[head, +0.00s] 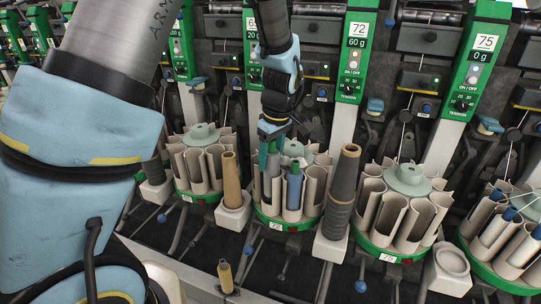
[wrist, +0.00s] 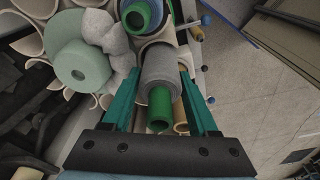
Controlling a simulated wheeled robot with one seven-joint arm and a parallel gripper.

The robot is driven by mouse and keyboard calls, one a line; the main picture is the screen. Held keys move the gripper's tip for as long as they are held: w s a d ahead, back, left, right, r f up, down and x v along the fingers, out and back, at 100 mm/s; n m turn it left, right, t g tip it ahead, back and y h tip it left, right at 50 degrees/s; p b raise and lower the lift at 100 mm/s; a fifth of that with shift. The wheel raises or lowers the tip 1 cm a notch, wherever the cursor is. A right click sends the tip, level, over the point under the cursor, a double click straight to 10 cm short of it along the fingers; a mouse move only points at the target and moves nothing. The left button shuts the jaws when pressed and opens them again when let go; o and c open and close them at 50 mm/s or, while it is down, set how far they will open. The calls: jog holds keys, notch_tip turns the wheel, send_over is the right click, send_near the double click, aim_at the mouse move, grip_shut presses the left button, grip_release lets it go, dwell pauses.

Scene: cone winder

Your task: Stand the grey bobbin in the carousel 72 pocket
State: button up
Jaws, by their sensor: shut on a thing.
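The grey bobbin (wrist: 158,76), wound on a green tube, is between the teal fingers of my gripper (wrist: 158,112) in the wrist view. My gripper is shut on it. The bobbin lies at a cream pocket beside a blue bobbin (head: 294,184), which also shows in the wrist view (wrist: 140,16). I cannot tell whether its lower end rests on the pocket floor.
A tan cone (head: 231,180) stands left of the carousel and a tall grey-brown cone (head: 343,190) stands close on its right. Carousel 75 (head: 392,257) has empty pockets. Another carousel with bobbins (head: 515,225) is at far right.

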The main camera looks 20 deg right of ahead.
aim_at(274, 141)
jog(key=shift+f+b, duration=0.35)
jog(key=shift+f, duration=0.4)
jog(key=o, duration=1.3)
jog(key=shift+c, duration=0.2)
jog(key=shift+r, duration=0.1)
jog(key=r, duration=0.3)
jog(key=s+r+b, duration=0.1)
jog(key=r, duration=0.6)
jog(key=shift+s+d+r, duration=0.25)
jog(key=shift+d+r, duration=0.05)
jog(key=shift+d, duration=0.05)
